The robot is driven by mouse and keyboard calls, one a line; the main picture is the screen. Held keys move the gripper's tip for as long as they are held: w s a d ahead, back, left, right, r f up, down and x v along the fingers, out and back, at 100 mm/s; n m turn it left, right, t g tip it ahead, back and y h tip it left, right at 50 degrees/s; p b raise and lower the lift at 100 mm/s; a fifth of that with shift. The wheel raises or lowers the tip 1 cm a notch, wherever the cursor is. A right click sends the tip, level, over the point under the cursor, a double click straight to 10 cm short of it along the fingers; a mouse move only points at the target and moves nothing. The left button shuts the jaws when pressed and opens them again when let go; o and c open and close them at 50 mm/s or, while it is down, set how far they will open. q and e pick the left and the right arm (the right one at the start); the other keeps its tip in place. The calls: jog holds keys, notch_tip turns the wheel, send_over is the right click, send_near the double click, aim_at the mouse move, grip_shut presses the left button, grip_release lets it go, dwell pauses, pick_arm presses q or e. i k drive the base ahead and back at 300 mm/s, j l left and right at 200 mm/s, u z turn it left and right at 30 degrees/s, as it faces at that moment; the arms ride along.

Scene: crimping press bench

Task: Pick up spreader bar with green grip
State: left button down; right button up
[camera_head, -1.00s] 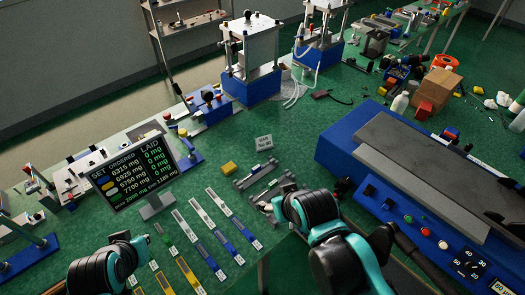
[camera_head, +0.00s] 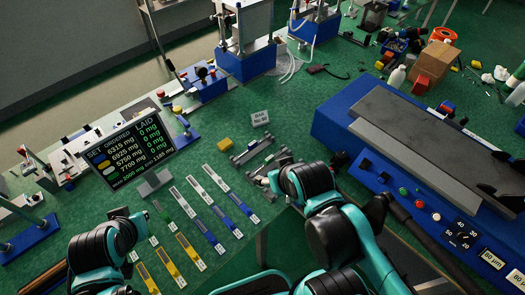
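Several slim flat bars lie in a slanted group on the green bench, with blue, yellow or green parts. Part of that bar may be hidden by other parts or too small to make out. My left arm's black, ringed section is at the lower left, close to the bars. My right arm's similar section is right of the bars.
A display screen (camera_head: 134,154) stands left of the bars. A blue machine with a dark plate (camera_head: 415,125) fills the right. Presses (camera_head: 245,45) stand at the back.

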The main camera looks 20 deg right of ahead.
aim_at(271, 159)
jog(key=z, duration=2.9)
jog(key=u, duration=2.1)
jog(key=i+l+u, duration=0.15)
jog(key=l+u, duration=0.2)
jog(key=l, duration=0.15)
jog(key=i, duration=0.05)
